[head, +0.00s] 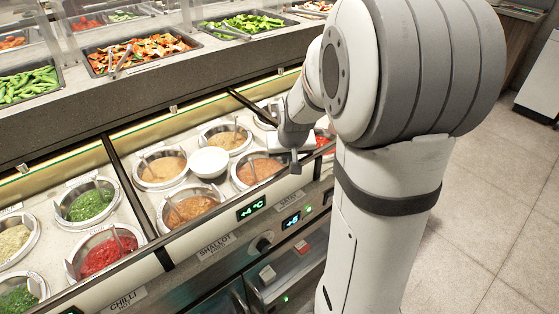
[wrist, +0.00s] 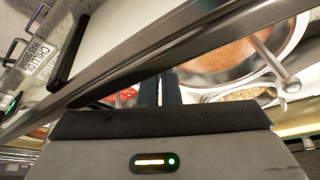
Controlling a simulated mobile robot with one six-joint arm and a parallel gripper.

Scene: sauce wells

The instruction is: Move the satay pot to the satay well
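Several round pots of sauce sit in wells along the counter in the head view. An orange-brown pot (head: 259,168) stands above the label that seems to read SATAY (head: 289,200); I cannot tell for sure which pot holds satay. Other brown pots (head: 162,169) (head: 191,209) (head: 226,138) are nearby. My gripper (head: 296,165) is over the front edge, just right of the orange-brown pot. In the wrist view its dark fingers (wrist: 160,92) are close together, with no pot seen between them; their tips are partly hidden. A pot of orange-brown sauce with a spoon (wrist: 235,55) is right of them.
A white round piece (head: 209,162) sits among the pots. Green (head: 90,204) and red (head: 106,257) pots are at left, past a dark divider (head: 136,187). A metal rail (wrist: 200,45) crosses the wrist view near the fingers. Vegetable trays (head: 139,53) stand behind; open floor is at right.

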